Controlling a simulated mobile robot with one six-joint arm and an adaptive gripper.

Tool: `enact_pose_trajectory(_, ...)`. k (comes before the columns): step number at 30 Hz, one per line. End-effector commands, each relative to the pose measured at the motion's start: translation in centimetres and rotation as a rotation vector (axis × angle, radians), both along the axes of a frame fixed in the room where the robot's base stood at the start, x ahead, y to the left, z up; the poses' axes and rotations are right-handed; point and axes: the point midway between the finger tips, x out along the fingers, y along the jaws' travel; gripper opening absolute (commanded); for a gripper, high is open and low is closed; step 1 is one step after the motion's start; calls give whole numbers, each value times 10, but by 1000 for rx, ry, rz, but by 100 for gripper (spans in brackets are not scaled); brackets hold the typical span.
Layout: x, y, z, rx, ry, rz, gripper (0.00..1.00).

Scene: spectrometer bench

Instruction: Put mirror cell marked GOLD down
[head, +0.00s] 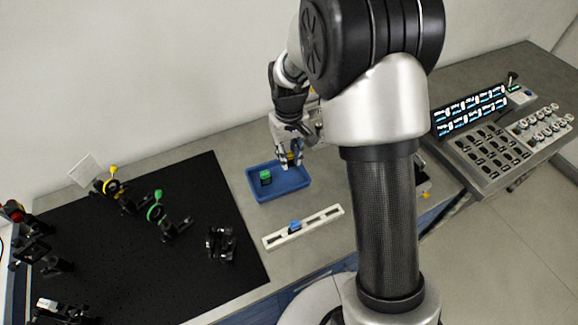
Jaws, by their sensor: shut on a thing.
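My gripper (289,163) points down over the right part of a blue tray (283,194). It is shut on a small yellow-gold piece (291,156), which I take for the mirror cell marked GOLD; its marking is not readable. The fingers hide most of this piece. I cannot tell whether it touches the tray floor. A green-topped dark cell (265,176) stands in the left part of the tray, apart from my gripper.
A white slotted rack (328,214) holding a blue-topped cell (295,225) lies in front of the tray. A black optics board (110,265) with several mounts, including yellow and green rings, is at the left. A control console (500,135) stands at the right.

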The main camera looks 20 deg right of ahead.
Motion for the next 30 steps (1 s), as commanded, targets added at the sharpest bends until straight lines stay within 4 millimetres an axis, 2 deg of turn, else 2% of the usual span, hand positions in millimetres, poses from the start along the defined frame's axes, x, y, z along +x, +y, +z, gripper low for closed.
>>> enact_pose_trajectory(4,-1,0,-11,0,2,0,0)
enact_pose_trajectory(11,-1,0,-44,0,3,0,0)
enact_pose_trajectory(22,0,0,-48,0,0,0,0)
enact_pose_trajectory(23,0,0,-48,0,0,0,21)
enact_pose_trajectory(30,0,0,-47,0,0,0,37)
